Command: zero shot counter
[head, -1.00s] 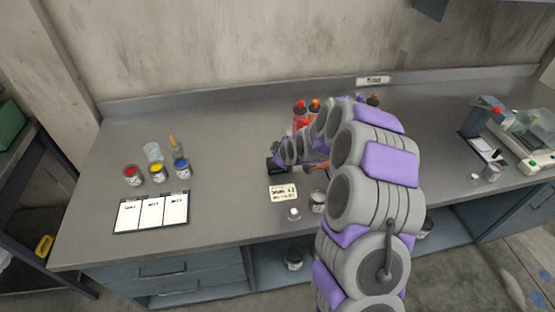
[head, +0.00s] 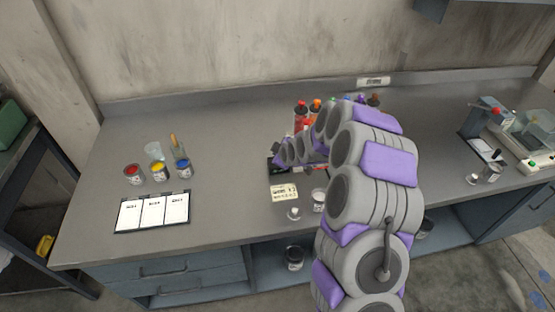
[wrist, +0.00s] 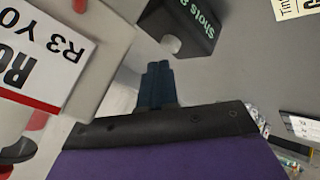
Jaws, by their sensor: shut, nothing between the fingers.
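A black counter box lettered "Shots &" (wrist: 185,22), with the rest of its text cut off, is at the top of the wrist view. A round grey knob (wrist: 172,44) is on its near end. My gripper (wrist: 158,68) has its dark fingers together, with nothing between them, and their tips are just below the knob in the picture. I cannot tell whether they touch it. In the head view the dark box (head: 274,171) is partly hidden by my wrist; its digits cannot be read.
Bottles (head: 300,116) stand behind my arm. A label with a red stripe (wrist: 38,60) is close left of the fingers. A paper card (head: 284,192) and a small white cup (head: 319,199) are in front. Paint cans (head: 158,170) and a chart (head: 153,211) are left, with bare counter between.

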